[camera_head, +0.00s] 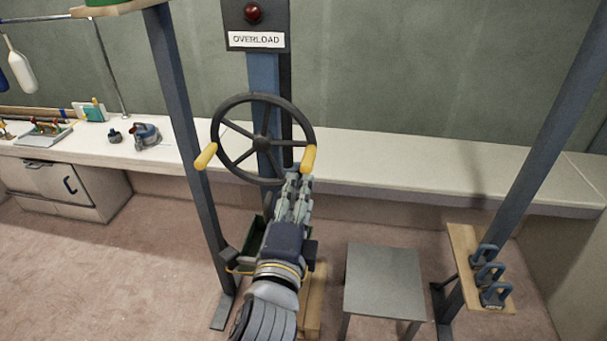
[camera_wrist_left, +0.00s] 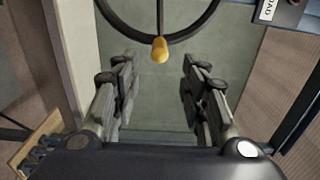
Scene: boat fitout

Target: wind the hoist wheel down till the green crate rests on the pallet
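The dark hoist wheel (camera_head: 262,143) stands on a blue post and has two yellow handles. One handle (camera_head: 206,157) is at its left and the other (camera_head: 309,158) at its lower right. My left gripper (camera_head: 294,178) is open, its fingertips just below the right handle. In the left wrist view, a yellow handle (camera_wrist_left: 160,50) shows ahead between my parted fingers (camera_wrist_left: 159,75), and nothing is gripped. A dark green piece, seemingly the crate (camera_head: 257,234), is mostly hidden behind my arm. Pale wood, perhaps the pallet (camera_head: 316,303), shows low beside my arm. My right gripper is out of view.
A red lamp (camera_head: 253,12) sits above the OVERLOAD sign (camera_head: 256,40). A long white counter (camera_head: 400,180) runs behind the wheel. A grey stool-like table (camera_head: 384,282) stands at the right, near a wooden board (camera_head: 466,258) with blue shackle-like pieces. Blue posts flank the wheel.

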